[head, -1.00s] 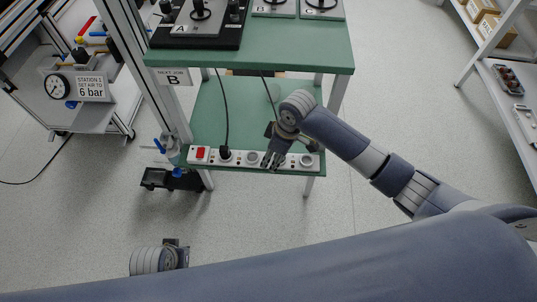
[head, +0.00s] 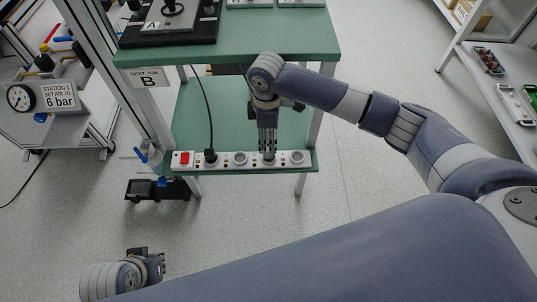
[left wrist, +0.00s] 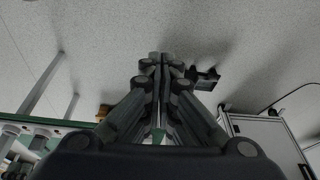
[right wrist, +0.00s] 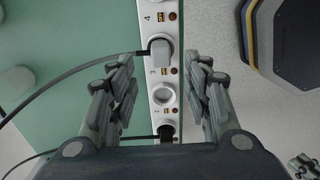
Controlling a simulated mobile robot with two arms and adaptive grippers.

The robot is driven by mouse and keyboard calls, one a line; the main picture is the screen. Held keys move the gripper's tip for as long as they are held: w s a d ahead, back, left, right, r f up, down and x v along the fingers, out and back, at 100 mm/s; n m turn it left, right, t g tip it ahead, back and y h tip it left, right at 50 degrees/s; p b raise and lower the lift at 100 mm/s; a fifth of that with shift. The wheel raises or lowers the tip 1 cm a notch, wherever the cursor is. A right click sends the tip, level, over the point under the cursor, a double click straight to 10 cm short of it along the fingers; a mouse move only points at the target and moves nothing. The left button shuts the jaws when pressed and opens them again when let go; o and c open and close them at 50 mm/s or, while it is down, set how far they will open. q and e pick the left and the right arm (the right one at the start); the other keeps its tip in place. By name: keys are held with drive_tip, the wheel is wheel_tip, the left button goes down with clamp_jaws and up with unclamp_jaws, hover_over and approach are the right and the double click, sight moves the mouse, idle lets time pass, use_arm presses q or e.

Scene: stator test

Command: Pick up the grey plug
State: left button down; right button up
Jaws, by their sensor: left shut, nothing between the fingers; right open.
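The grey plug (right wrist: 161,50) sits in a socket of the white power strip (right wrist: 158,72), with a dark cable leading off to the left. In the right wrist view my right gripper (right wrist: 161,66) is open, its fingers on either side of the strip, with the plug between or just beyond the tips. I cannot tell whether they touch it. In the head view my right gripper (head: 268,153) points down at the strip and hides the plug. My left gripper (head: 155,266) is shut and empty, low at the left; it also shows in the left wrist view (left wrist: 160,70).
A black plug (head: 211,156) and a red switch (head: 183,158) are on the strip, left of an empty socket (head: 240,158). The strip lies along the front edge of the green lower shelf (head: 190,115). The green upper tabletop (head: 270,45) overhangs behind.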

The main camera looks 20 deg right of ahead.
drive_tip(key=shift+d+f+b, duration=0.1)
drive_tip(key=shift+f+b, duration=0.2)
drive_tip(key=shift+f, duration=0.55)
wheel_tip(320, 180, down, 4)
drive_tip(key=shift+s+d+f+b, duration=0.1)
drive_tip(key=shift+s+b, duration=0.05)
drive_tip(key=shift+b, duration=0.6)
use_arm(q)
drive_tip(key=shift+s+a+r, duration=0.1)
drive_tip(key=shift+s+r, duration=0.3)
drive_tip(key=shift+r, duration=0.05)
use_arm(e)
clamp_jaws()
